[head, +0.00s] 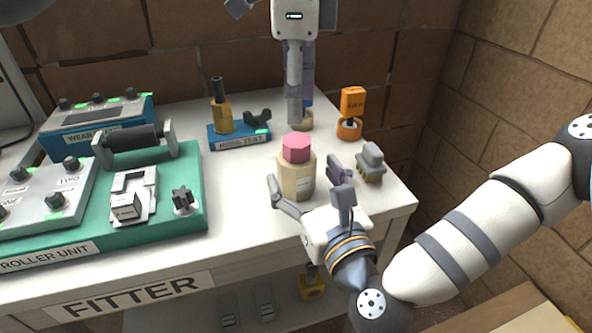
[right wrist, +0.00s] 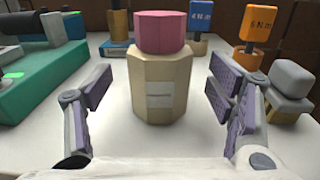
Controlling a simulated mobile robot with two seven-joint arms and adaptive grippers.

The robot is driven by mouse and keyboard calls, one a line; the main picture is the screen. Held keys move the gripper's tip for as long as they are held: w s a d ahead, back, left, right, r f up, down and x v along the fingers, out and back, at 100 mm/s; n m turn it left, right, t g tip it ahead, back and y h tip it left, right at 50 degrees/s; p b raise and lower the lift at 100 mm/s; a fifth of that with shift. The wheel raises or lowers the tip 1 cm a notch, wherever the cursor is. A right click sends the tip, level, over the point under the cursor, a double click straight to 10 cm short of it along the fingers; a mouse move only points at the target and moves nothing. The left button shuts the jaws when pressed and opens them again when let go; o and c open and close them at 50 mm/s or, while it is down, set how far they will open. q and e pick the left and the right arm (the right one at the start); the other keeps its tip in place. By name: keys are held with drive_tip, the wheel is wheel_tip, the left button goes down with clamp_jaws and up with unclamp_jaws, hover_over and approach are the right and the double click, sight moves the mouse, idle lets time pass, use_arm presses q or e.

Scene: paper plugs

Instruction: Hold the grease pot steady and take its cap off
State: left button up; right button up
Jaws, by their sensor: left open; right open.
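The grease pot (head: 297,180) is a cream, many-sided jar with a pale label, upright on the bench. Its pink cap (head: 296,148) sits on top. In the right wrist view the pot (right wrist: 158,75) stands between my fingers, with its cap (right wrist: 162,32) above. My right gripper (head: 306,178) is open, one finger on either side of the pot, with gaps showing on both sides. My left gripper (head: 301,108) is open, pointing down beyond the pot in the picture, apart from the cap, and overlaps a blue-topped tool.
An orange tool (head: 352,103) and a grey-topped block (head: 371,160) stand right of the pot. A blue test stand (head: 240,137) is behind left.

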sight(297, 140)
drive_tip(key=shift+x, duration=1.9)
clamp_jaws()
use_arm(q)
drive_tip(key=m, duration=0.5)
drive_tip(key=shift+m, duration=0.3)
drive_tip(key=m, duration=0.3)
drive_tip(key=shift+m, duration=0.3)
drive_tip(key=m, duration=0.5)
drive_tip(key=shift+r, duration=0.1)
drive_tip(key=m, duration=0.3)
drive_tip(key=shift+f+m, duration=0.25)
drive_tip(key=shift+m, duration=0.15)
wheel_tip(297, 140, down, 8)
drive_tip(key=shift+r, duration=0.2)
